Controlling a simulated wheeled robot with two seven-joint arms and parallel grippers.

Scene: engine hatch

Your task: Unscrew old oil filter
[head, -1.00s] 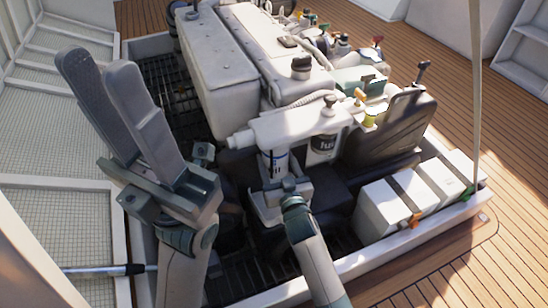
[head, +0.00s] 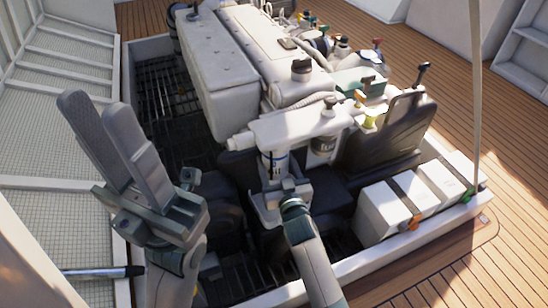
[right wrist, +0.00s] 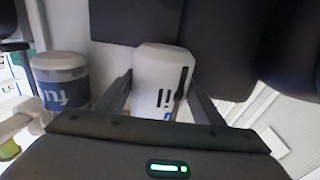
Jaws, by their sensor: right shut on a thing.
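The old oil filter (head: 274,160) is a white can with dark stripes, hanging upright under the white housing at the engine's near end. My right gripper (head: 274,182) reaches it from below and is shut on it. In the right wrist view the filter (right wrist: 163,72) sits between the two fingers (right wrist: 160,95), with its far end showing beyond them. Its joint with the housing is hard to make out. My left gripper (head: 95,103) is raised at the left, away from the filter, with a gap between its fingers and nothing in it.
A second filter with a label (right wrist: 62,82) hangs close beside the held one; it also shows in the head view (head: 323,146). White boxes (head: 385,212) stand along the hatch's right edge. The grey engine block (head: 215,65) lies behind. A dark grating (head: 165,95) lines the hatch floor.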

